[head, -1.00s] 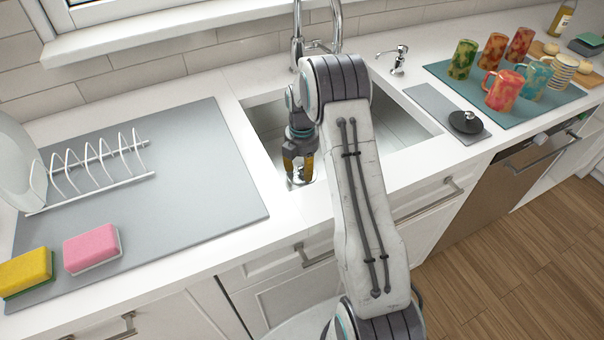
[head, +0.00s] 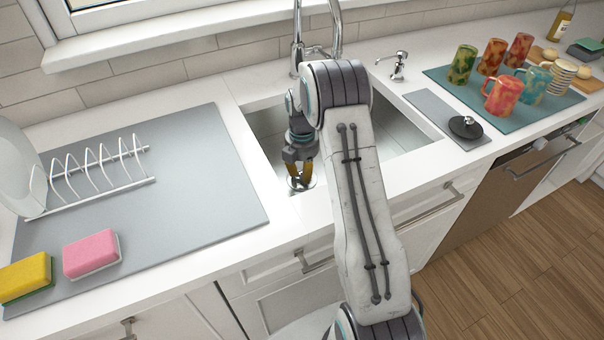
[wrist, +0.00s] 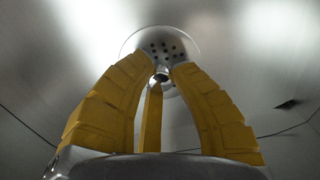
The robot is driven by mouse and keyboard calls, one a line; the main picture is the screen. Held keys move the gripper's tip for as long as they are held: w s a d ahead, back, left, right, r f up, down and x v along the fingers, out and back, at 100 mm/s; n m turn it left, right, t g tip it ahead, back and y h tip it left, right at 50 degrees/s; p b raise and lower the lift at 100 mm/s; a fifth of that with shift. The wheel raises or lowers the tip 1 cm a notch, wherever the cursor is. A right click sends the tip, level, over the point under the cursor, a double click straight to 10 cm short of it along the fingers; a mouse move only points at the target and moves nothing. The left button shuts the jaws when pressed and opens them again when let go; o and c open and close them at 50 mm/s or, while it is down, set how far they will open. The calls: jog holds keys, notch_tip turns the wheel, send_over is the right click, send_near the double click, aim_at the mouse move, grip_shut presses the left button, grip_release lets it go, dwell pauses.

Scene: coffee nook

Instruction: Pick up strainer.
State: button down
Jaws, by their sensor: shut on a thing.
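The strainer (wrist: 155,43) is a round metal piece with dark holes, lying in the bottom of the sink (head: 402,128). In the wrist view it has a small knob at its middle. My gripper (wrist: 163,74) has yellow fingers that are shut on this knob. In the head view, my gripper (head: 300,179) points down into the sink near its front left, and the rim of the strainer (head: 303,187) shows around the fingertips. Part of the strainer is hidden behind the fingers. I cannot tell whether it is lifted.
The sink walls surround my gripper, and the faucet (head: 297,45) stands behind. A dish rack (head: 95,175) and two sponges, pink (head: 91,252) and yellow (head: 25,276), are on the left. A dark round lidlike object (head: 466,127) and several mugs (head: 503,92) are on the right.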

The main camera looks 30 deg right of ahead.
jog(key=r, duration=0.4)
jog(key=shift+s+d, duration=0.1)
jog(key=shift+d, duration=0.2)
jog(key=s+d+r, duration=0.5)
jog(key=d+r, duration=0.1)
jog(key=d, duration=0.3)
jog(key=shift+s+d+r, duration=0.2)
jog(key=shift+s+r, duration=0.15)
jog(key=shift+s, duration=0.05)
